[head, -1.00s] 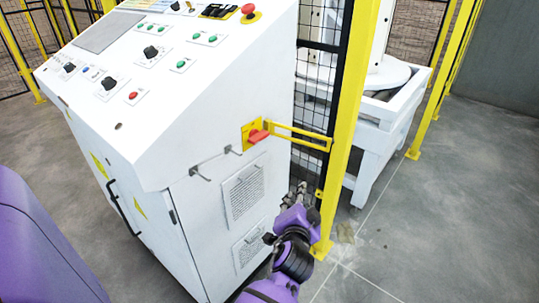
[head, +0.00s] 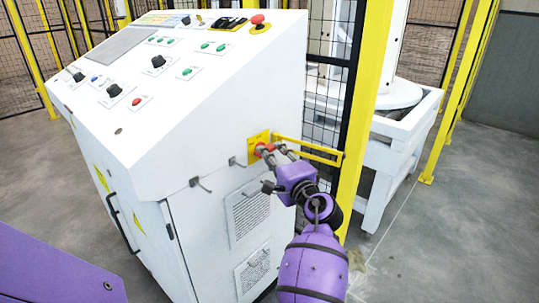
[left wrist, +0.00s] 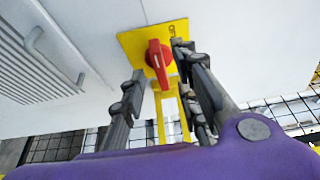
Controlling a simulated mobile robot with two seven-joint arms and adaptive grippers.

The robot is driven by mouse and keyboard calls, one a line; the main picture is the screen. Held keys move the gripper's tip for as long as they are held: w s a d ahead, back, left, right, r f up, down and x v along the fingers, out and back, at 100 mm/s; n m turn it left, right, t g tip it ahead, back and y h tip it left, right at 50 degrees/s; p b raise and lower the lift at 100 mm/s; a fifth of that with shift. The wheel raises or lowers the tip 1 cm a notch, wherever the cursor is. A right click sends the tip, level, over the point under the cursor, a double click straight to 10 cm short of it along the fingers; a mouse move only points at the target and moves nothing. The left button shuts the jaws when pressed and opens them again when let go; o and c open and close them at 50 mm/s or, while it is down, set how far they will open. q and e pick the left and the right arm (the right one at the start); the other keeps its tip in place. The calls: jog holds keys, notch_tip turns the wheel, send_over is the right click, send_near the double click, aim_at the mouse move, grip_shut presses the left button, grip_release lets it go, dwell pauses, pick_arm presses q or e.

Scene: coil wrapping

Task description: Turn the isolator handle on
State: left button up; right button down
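The red isolator handle (head: 261,149) sits on a yellow plate (head: 253,140) on the side face of the white control cabinet. In the left wrist view the red handle (left wrist: 158,62) lies nearly upright in the picture, on its yellow plate (left wrist: 130,43). My left gripper (head: 275,151) is at the plate, partly covering the handle. In the left wrist view its grey fingers (left wrist: 159,58) are apart, one on each side of the handle. The right fingertip is close to the handle; I cannot tell whether it touches. My right gripper is not in view.
A yellow bracket (head: 310,150) runs from beside the plate to a yellow post (head: 360,110) just right of my gripper. Hooks (head: 201,184) stick out of the cabinet (head: 190,140) left of the plate. Black mesh fencing and a white machine stand behind.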

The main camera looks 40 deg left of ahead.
pick_arm(q)
jog(key=shift+x, duration=1)
jog(key=shift+c, duration=0.5)
grip_shut()
